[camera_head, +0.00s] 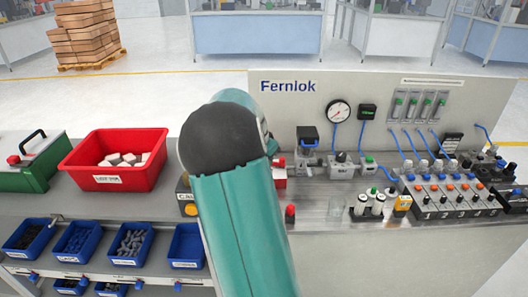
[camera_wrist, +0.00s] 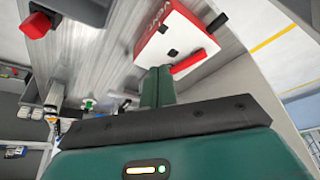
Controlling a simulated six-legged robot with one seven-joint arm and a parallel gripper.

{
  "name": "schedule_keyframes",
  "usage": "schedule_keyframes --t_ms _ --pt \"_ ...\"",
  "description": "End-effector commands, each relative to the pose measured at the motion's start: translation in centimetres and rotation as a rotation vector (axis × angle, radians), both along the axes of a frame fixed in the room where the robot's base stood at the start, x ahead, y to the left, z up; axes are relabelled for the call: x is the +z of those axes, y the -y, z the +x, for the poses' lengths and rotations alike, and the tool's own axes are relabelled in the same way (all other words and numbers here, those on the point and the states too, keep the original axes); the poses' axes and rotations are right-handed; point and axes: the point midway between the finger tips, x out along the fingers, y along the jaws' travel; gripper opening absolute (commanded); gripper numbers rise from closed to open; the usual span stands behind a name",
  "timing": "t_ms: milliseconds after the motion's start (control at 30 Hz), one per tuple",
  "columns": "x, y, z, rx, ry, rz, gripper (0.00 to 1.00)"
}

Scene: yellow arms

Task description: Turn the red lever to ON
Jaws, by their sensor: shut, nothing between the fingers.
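In the wrist view, a red-and-white box (camera_wrist: 172,32) with partly legible lettering fills the upper middle. A red lever (camera_wrist: 187,64) sticks out from its lower edge. My gripper (camera_wrist: 157,72) is shut and empty, with its fingertips close to the box and just left of the lever. I cannot tell whether they touch. No ON mark can be read. In the head view, my teal arm hides my gripper and most of this area; only a red-and-white part (camera_head: 280,178) shows at the arm's right edge.
A red knob (camera_head: 290,213) stands on the bench right of my arm. The grey Fernlok panel (camera_head: 370,90) rises behind gauges, tubing and a valve row (camera_head: 450,195). A red bin (camera_head: 115,175) of pale blocks and a green case (camera_head: 30,165) stand left.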

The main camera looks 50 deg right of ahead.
Motion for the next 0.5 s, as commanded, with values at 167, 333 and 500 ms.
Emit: schedule_keyframes --t_ms 167,333,500 --pt "-3.2 1.6 -0.1 -0.001 -0.002 0.000 0.00" --pt "-2.9 4.2 0.0 0.000 0.001 0.000 0.00" --pt "-2.9 5.2 0.0 0.003 0.000 0.000 0.00"
